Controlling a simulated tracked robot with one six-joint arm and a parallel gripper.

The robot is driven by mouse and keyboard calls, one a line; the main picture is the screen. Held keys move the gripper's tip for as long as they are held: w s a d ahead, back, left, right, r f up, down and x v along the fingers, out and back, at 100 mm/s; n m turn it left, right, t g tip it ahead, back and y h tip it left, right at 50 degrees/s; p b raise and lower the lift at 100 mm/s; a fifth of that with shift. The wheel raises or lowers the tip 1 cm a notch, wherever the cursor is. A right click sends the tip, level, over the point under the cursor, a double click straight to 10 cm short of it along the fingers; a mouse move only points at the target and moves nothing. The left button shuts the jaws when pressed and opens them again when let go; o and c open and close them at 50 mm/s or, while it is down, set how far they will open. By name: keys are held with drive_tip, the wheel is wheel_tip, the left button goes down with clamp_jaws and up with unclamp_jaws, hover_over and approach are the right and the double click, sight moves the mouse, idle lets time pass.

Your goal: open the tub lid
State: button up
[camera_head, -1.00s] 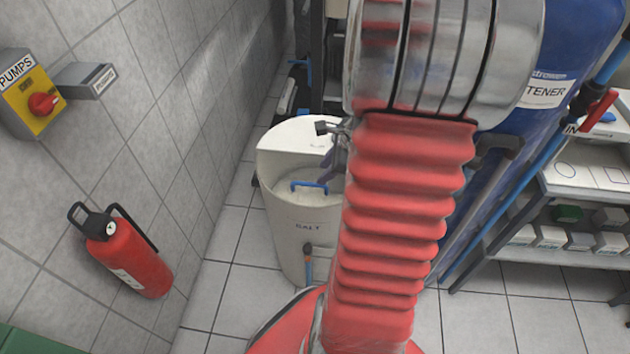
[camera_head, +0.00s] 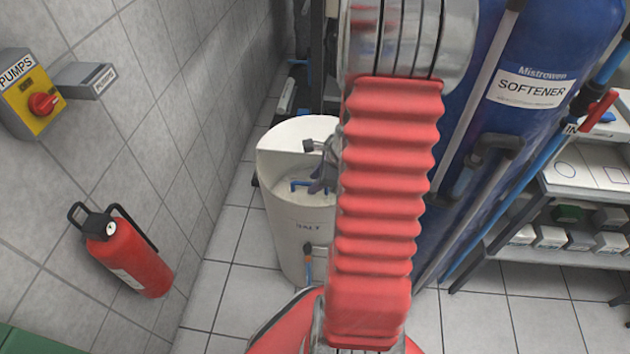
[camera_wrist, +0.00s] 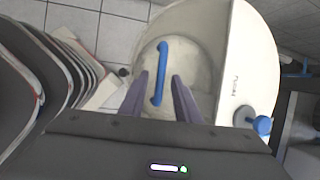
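The tub (camera_head: 292,225) is a white round container with dark lettering, standing on the tiled floor left of my arm. Its pale lid (camera_head: 275,180) lies in the top, with a blue bar handle (camera_head: 300,185) partly hidden by my gripper (camera_head: 325,168). In the wrist view, the blue handle (camera_wrist: 160,72) runs lengthwise between the two grey-purple fingers of my gripper (camera_wrist: 161,82). The fingers are apart, one on each side of the handle. I cannot tell whether they touch it or how far above the lid they are.
A blue softener tank (camera_head: 540,60) with pipes stands right of my arm. A shelf (camera_head: 590,185) is farther right. A red fire extinguisher (camera_head: 128,255) and a yellow pump switch (camera_head: 35,95) are on the left wall. Floor is clear left of the tub.

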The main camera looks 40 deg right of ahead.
drive_tip(key=shift+c, duration=0.2)
clamp_jaws()
drive_tip(key=shift+a, duration=0.25)
drive_tip(key=shift+d, duration=0.2)
drive_tip(key=shift+r, duration=0.15)
